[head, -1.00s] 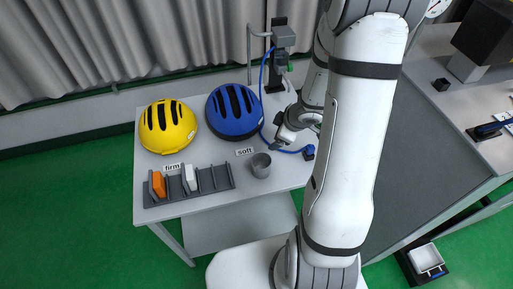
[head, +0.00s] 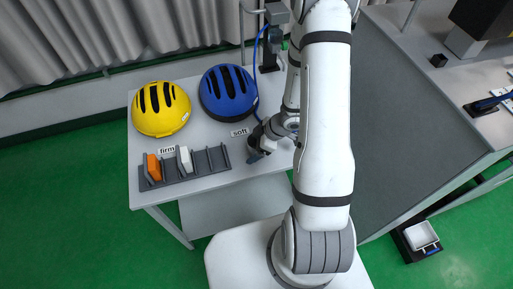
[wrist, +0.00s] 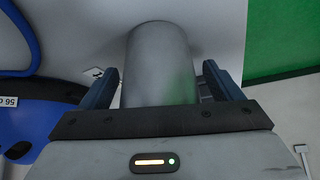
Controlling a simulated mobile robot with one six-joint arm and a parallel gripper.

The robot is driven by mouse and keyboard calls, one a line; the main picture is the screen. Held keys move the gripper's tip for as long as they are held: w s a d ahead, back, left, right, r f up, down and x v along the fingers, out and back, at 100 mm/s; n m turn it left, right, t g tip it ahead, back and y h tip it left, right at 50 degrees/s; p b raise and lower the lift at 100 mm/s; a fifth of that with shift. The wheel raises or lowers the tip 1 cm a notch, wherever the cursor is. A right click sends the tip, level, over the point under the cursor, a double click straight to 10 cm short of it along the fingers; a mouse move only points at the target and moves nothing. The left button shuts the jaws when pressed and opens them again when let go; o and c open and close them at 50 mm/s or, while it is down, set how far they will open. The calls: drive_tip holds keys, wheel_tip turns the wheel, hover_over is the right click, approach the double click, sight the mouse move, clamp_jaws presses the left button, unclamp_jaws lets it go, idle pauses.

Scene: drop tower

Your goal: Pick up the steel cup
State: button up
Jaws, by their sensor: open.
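The steel cup (wrist: 158,65) is a plain grey cylinder on the white table (head: 230,182). In the wrist view it lies between the two dark fingers of my gripper (wrist: 160,88), with a small gap on each side. The fingers are open and do not visibly grip it. In the head view my gripper (head: 257,150) is at the cup's place near the table's front right part, and it hides most of the cup.
A yellow helmet (head: 160,108) and a blue helmet (head: 228,92) sit behind. A dark rack (head: 208,162) with an orange block (head: 153,168) and a white block (head: 184,159) stands to the left. The "soft" label (head: 240,132) lies close by.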

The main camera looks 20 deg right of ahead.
drive_tip(key=shift+c, duration=0.2)
drive_tip(key=c, duration=1)
drive_tip(key=shift+r, duration=0.1)
drive_tip(key=shift+c, duration=0.2)
